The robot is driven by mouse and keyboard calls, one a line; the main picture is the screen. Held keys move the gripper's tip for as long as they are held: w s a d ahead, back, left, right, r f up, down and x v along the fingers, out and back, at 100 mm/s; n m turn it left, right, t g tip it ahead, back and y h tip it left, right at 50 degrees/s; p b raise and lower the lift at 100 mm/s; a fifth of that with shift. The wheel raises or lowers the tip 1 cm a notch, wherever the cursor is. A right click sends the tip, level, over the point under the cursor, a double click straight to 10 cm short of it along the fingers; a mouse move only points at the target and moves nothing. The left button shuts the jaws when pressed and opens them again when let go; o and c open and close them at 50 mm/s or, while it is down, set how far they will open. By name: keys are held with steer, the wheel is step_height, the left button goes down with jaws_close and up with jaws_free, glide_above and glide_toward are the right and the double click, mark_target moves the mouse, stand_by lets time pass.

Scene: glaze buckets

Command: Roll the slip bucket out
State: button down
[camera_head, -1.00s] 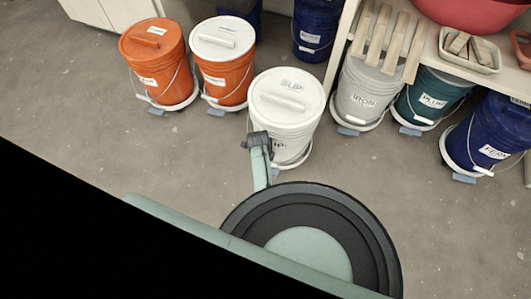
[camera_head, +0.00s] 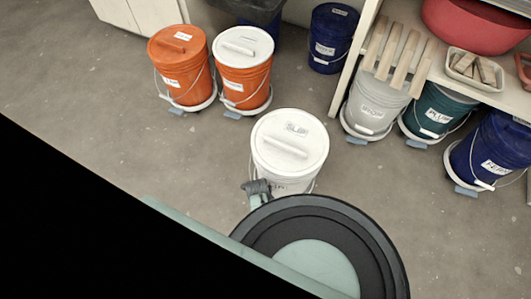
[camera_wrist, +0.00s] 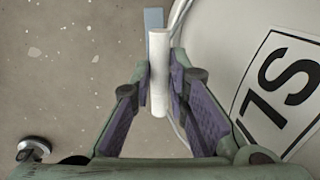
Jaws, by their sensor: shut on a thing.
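The slip bucket (camera_head: 290,150) is white with a white lid and a "SLIP" label on top. It stands upright on the floor, out in front of the row of other buckets. My gripper (camera_head: 257,188) is low at its front left side, partly hidden by my own arm. In the wrist view my gripper (camera_wrist: 160,85) is shut on the white handle grip (camera_wrist: 159,100) of the bucket's wire bail. The bucket's side with its black-lettered label (camera_wrist: 283,90) fills the right of that view. The bucket's base is mostly hidden in the head view.
Two orange buckets (camera_head: 180,68) stand behind to the left. A grey iron bucket (camera_head: 374,104), a teal bucket (camera_head: 437,108) and a blue bucket (camera_head: 492,150) stand at the right under a shelf (camera_head: 440,68). Another blue bucket (camera_head: 331,38) is further back. The floor (camera_head: 90,110) at left is clear.

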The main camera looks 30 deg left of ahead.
stand_by(0.3)
steer(key=c, duration=1.6)
jaws_free()
steer(key=shift+o, duration=0.2)
step_height(320, 180, up, 10)
steer(key=shift+s, duration=0.1)
